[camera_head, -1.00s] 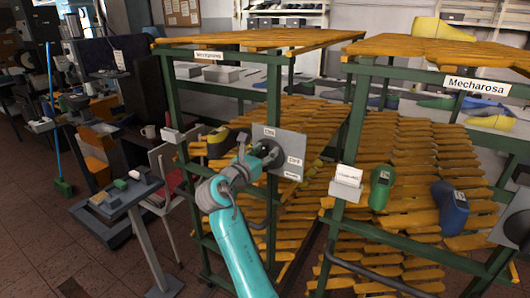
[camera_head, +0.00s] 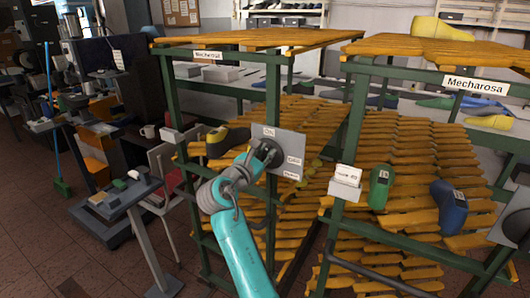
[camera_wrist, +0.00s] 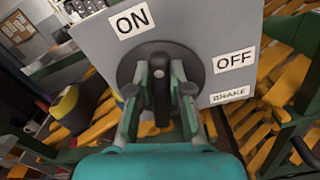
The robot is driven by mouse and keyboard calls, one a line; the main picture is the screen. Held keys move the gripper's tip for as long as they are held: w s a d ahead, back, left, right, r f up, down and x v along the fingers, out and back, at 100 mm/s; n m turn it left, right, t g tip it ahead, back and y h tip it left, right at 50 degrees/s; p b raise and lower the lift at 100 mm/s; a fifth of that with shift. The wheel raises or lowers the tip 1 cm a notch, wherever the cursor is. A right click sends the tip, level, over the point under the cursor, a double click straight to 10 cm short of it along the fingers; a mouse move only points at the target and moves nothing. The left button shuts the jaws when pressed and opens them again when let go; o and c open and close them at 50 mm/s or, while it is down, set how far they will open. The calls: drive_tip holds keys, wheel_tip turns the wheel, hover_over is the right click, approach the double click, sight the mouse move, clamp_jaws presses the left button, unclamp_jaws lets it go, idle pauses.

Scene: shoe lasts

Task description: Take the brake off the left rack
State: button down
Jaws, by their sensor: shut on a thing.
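The left rack (camera_head: 172,95) has green posts and yellow slatted shelves. Its grey brake plate (camera_head: 286,143) carries ON, OFF and BRAKE labels and also fills the top of the wrist view (camera_wrist: 205,32). A black brake lever (camera_wrist: 161,82) stands on a round dark hub on the plate. In the wrist view it points up between ON and OFF, nearer ON. My gripper (camera_wrist: 159,90) has one finger on each side of the lever and is shut on it. In the head view my gripper (camera_head: 268,153) is against the plate and partly hides the hub.
The right rack (camera_head: 355,100), labelled Mecharosa, stands close beside the left one. It holds a green last (camera_head: 381,187) and a blue last (camera_head: 449,208). A yellow and black last (camera_head: 228,139) is on the left rack. A small grey table (camera_head: 118,200) stands at left; bare floor shows in front.

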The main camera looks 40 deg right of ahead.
drive_tip(key=m, duration=0.3)
drive_tip(key=shift+s+d+f+m, duration=0.15)
drive_tip(key=shift+s+m, duration=0.15)
drive_tip(key=shift+s+d+f+m, duration=0.15)
drive_tip(key=shift+f+m, duration=0.15)
drive_tip(key=shift+m, duration=1.45)
drive_tip(key=shift+s+a+f+m, duration=0.15)
drive_tip(key=shift+f+m, duration=0.15)
drive_tip(key=shift+m, duration=1.4)
drive_tip(key=shift+s+d+f+m, duration=0.15)
drive_tip(key=shift+f+m, duration=0.15)
drive_tip(key=shift+m, duration=1.45)
drive_tip(key=c, duration=1.1)
unclamp_jaws()
drive_tip(key=shift+o, duration=0.2)
drive_tip(key=v, duration=1.2)
